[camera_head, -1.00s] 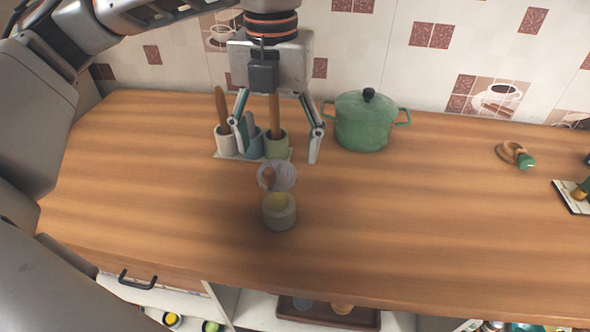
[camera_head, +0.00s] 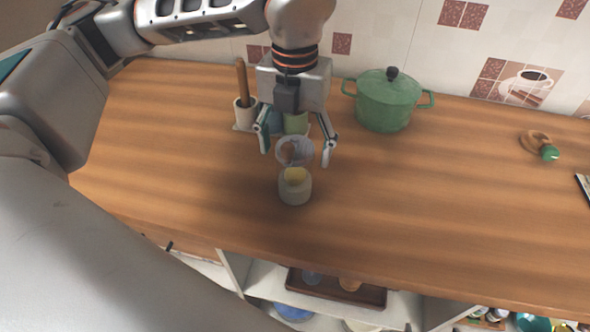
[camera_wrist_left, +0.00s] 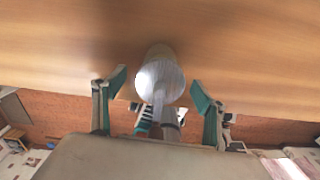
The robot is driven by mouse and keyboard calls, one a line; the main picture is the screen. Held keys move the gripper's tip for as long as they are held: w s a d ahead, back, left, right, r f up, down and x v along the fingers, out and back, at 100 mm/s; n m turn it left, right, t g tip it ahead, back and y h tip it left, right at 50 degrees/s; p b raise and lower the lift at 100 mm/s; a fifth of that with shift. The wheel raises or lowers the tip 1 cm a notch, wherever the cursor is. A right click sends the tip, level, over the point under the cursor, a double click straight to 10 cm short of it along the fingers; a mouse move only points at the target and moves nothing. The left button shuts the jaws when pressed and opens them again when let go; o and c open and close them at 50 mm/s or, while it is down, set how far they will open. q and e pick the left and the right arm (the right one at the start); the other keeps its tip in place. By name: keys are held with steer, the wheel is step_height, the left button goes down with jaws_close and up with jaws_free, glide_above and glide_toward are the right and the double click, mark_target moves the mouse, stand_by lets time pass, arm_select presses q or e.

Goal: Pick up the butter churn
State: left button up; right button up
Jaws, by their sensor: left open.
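The butter churn (camera_head: 295,190) stands upright on the wooden counter, with a pale base, something yellow inside and a clear upper part. My left gripper (camera_head: 297,157) is open and empty, pointing down from behind, with its fingertips to the left and right of the churn's clear top. In the left wrist view the pale round churn (camera_wrist_left: 161,74) shows between and beyond the spread fingers (camera_wrist_left: 158,86). I cannot tell whether either finger touches it. My right gripper is not in view.
A holder with utensil cups (camera_head: 244,115) stands behind the gripper, partly hidden. A green lidded pot (camera_head: 386,103) is close on the right. A small wooden item with a green end (camera_head: 542,148) lies farther right. Open shelves show below.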

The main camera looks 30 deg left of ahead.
arm_select(q)
steer(key=shift+r, duration=0.1)
jaws_close()
